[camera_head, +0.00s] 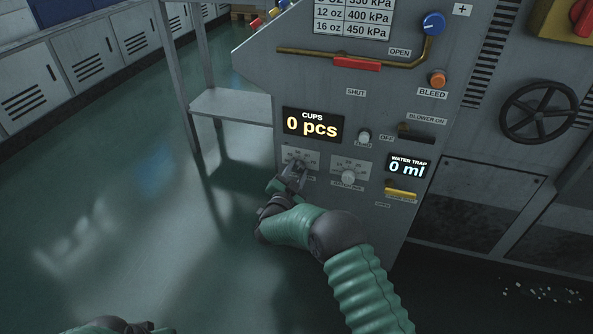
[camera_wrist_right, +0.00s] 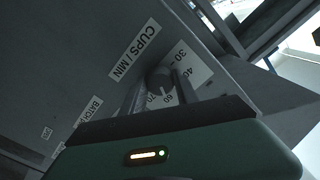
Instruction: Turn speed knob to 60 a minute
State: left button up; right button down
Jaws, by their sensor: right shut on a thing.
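The speed knob (camera_wrist_right: 158,77) is a small grey round knob on a white scale plate marked CUPS / MIN (camera_wrist_right: 134,50). In the wrist view the numbers 30, 40, 60 and 70 show around it. My right gripper (camera_head: 292,174) is at the left dial plate (camera_head: 305,155) on the panel, under the cups display. Its two fingers stand on either side of the knob and are shut on it. A pale mark on the knob appears to point towards the 60, but it is small and partly hidden. Only a bit of my left arm shows at the bottom left.
The batch knob (camera_head: 348,177) is close on the right of my gripper. The cups display (camera_head: 313,125) reads 0 pcs and the water trap display (camera_head: 408,166) reads 0 ml. A yellow lever (camera_head: 400,193) sits lower right. Open floor (camera_head: 130,220) lies left.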

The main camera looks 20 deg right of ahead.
aim_at(297, 168)
dwell(0.5)
jog(key=c, duration=0.9)
grip_release()
jog(key=p+v, duration=0.2)
jog(key=v, duration=0.1)
jog(key=p+v, duration=0.1)
jog(key=v, duration=0.1)
jog(key=shift+a+r+p, duration=0.15)
jog(key=shift+r+p, duration=0.15)
jog(key=p+v, duration=0.1)
jog(key=v, duration=0.3)
jog(key=p+v, duration=0.2)
jog(key=v, duration=0.1)
jog(key=p+v, duration=0.1)
jog(key=v, duration=0.3)
jog(key=shift+s+a+f, duration=0.15)
jog(key=shift+s+f, duration=0.2)
jog(key=shift+f, duration=0.05)
jog(key=shift+w, duration=0.1)
